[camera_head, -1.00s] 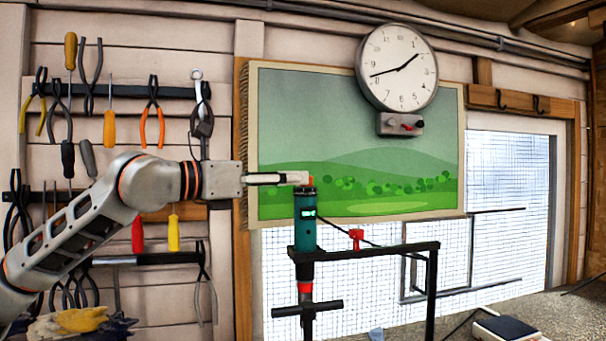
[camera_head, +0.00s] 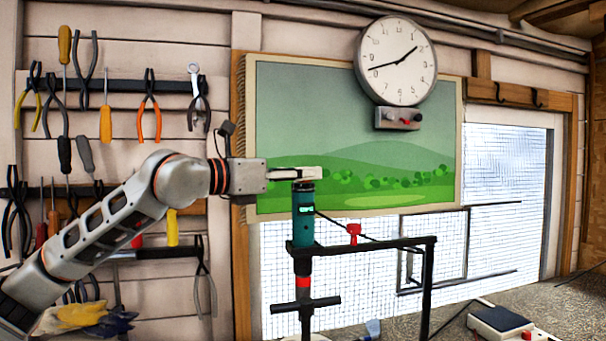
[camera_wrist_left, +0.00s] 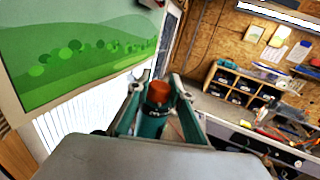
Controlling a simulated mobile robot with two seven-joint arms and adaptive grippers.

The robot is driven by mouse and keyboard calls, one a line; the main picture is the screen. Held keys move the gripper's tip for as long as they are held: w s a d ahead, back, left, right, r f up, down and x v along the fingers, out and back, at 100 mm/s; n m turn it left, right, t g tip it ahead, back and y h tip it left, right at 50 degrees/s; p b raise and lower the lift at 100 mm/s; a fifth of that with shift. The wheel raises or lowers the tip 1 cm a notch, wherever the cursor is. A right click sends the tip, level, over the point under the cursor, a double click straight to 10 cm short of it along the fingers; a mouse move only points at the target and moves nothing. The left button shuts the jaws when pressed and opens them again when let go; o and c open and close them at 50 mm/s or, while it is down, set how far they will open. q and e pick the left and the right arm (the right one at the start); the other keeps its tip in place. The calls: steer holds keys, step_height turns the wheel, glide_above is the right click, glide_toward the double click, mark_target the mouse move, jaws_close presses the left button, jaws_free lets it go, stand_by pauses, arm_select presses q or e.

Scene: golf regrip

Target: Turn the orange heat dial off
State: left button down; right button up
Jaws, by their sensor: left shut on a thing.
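The orange heat dial (camera_wrist_left: 159,92) shows in the left wrist view, on top of a teal tool body (camera_wrist_left: 150,125). In the head view the teal tool (camera_head: 304,213) stands upright on a black frame, and its dial is hidden behind my fingers. My left gripper (camera_head: 310,174) reaches in from the left, level with the tool's top end. In the left wrist view its fingers lie on both sides of the dial, and it is shut on the dial. My right gripper is not in view.
The black frame (camera_head: 432,285) carries a small red clamp (camera_head: 353,234) and a cable to the right of the tool. Hand tools hang on the left wall. A scale-like device (camera_head: 500,322) stands lower right.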

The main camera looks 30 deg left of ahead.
arm_select(q)
steer(key=shift+m+h, duration=0.4)
steer(key=shift+h, duration=0.2)
steer(key=shift+m+g+h, duration=0.5)
steer(key=shift+h, duration=0.1)
steer(key=c, duration=1.8)
jaws_free()
steer(key=shift+o, duration=0.2)
steer(key=v, duration=1.2)
